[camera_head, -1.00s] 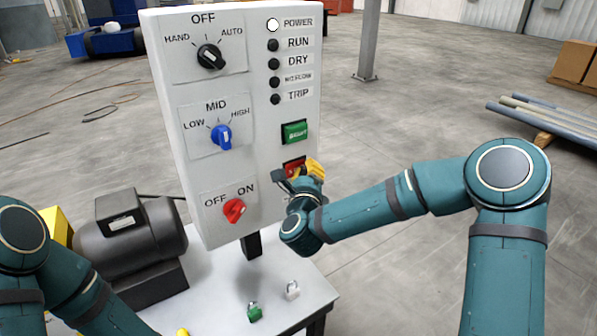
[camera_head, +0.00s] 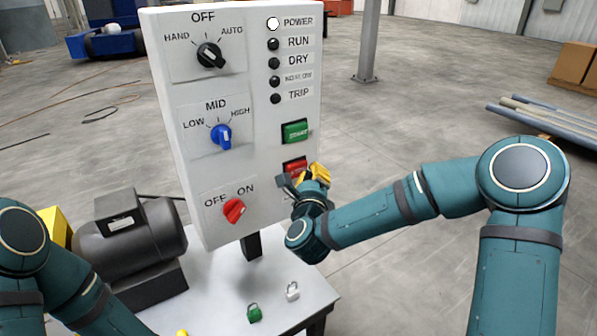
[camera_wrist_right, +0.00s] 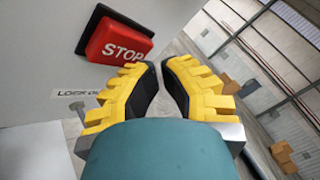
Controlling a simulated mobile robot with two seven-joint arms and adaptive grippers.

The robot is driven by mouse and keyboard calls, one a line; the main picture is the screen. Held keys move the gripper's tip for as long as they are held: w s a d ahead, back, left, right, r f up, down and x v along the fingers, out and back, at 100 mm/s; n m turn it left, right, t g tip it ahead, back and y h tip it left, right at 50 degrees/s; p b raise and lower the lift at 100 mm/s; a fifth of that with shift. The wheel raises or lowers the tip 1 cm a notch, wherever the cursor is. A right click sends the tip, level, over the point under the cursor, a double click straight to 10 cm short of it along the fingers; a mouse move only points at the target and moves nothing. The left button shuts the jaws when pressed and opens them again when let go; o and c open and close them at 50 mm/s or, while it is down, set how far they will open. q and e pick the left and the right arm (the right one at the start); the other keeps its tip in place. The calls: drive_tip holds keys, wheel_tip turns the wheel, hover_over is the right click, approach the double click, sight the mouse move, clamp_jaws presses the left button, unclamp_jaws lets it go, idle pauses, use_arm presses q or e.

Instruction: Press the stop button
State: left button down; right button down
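The red stop button (camera_head: 294,166) is on the lower right of the white control panel, under the green start button (camera_head: 295,131). In the right wrist view the stop button (camera_wrist_right: 119,42) shows large at upper left, with "STOP" on its face. My right gripper (camera_head: 304,178) is just in front of the panel, at the lower edge of the stop button, partly covering it. In the right wrist view its yellow fingers (camera_wrist_right: 164,80) are a small gap apart with nothing between them, and the button lies beyond the left finger.
The panel (camera_head: 262,130) also bears a black selector (camera_head: 210,56), a blue speed knob (camera_head: 221,135) and a red on-off knob (camera_head: 233,210).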

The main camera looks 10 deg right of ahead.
drive_tip(key=shift+s, duration=0.1)
drive_tip(key=s, duration=0.1)
drive_tip(key=s+d, duration=0.1)
drive_tip(key=s, duration=0.2)
drive_tip(key=shift+s+d, duration=0.3)
drive_tip(key=shift+d, duration=0.05)
idle(0.6)
drive_tip(key=s+a+f+n+g+y, duration=0.25)
drive_tip(key=f+n, duration=0.25)
drive_tip(key=f, duration=0.3)
drive_tip(key=s+a+f+n+g+y, duration=0.2)
drive_tip(key=a+f+n+g+y, duration=0.1)
drive_tip(key=f+n, duration=0.35)
drive_tip(key=s+a+f+n+g+y, duration=0.25)
drive_tip(key=f+n, duration=0.25)
drive_tip(key=f, duration=0.3)
drive_tip(key=s+f+n+g+y, duration=0.1)
drive_tip(key=s+f+n+g, duration=0.7)
drive_tip(key=s+f+n, duration=0.3)
drive_tip(key=s+f, duration=0.1)
drive_tip(key=s, duration=0.3)
drive_tip(key=shift+a+f, duration=0.25)
drive_tip(key=shift+a, duration=0.15)
